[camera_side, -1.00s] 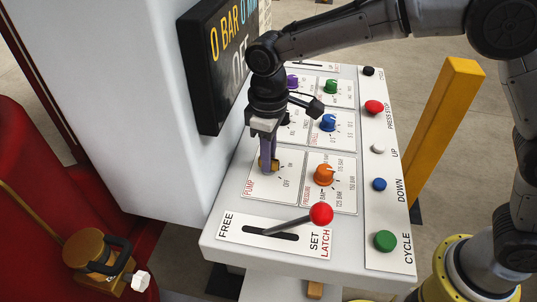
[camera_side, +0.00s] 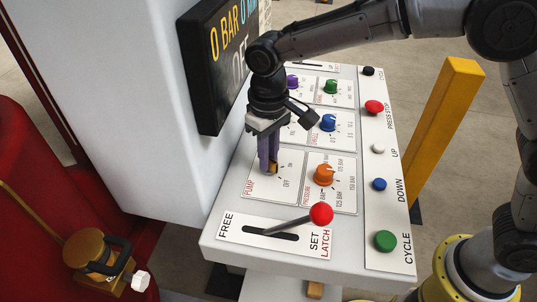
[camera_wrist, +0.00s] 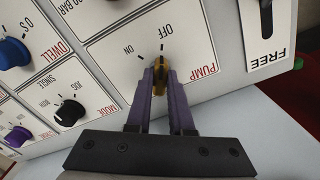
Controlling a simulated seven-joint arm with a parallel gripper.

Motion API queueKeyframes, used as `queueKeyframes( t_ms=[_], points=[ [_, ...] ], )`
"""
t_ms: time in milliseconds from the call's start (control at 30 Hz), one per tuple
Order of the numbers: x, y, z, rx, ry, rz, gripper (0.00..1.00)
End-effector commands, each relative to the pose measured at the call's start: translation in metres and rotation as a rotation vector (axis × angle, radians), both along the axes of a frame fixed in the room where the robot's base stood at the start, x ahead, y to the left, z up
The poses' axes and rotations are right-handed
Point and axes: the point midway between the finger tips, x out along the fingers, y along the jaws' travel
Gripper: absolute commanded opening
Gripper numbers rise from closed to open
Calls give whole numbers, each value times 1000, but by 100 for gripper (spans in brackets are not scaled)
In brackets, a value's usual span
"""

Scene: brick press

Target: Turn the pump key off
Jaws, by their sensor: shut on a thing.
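The yellow pump key (camera_wrist: 160,72) sits on the white PUMP plate (camera_wrist: 105,50), which has OFF and ON marks. In the wrist view the key points toward the OFF mark. My gripper (camera_wrist: 160,80) is shut on the key, with a purple finger on each side of it. In the side view my gripper (camera_side: 270,166) comes down onto the key from above, and the fingers hide most of it. The PUMP plate (camera_side: 260,187) is at the near left of the sloped panel. The dark display (camera_side: 222,60) shows "0 BAR" and a partly covered word starting "OF".
An orange pressure knob (camera_side: 324,175) stands right of the key, and a red-balled lever (camera_side: 321,214) is in front. A blue knob (camera_side: 328,122) is behind. Push buttons, including a green one (camera_side: 385,241), line the right edge. A yellow post (camera_side: 447,130) stands beyond.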

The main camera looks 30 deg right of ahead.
Motion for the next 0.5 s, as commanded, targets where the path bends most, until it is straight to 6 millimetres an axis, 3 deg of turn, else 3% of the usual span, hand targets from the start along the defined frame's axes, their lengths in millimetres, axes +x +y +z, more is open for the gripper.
queueKeyframes(
  t_ms=[167, 200, 333, 500],
  points=[
    [0, 0, 2, 1, -1, -3, 0],
    [0, 0, 2, 1, -2, -3, 25],
    [0, 0, 1, 1, -1, -2, 49],
    [0, 0, 1, 1, -1, -1, 50]
  ],
)
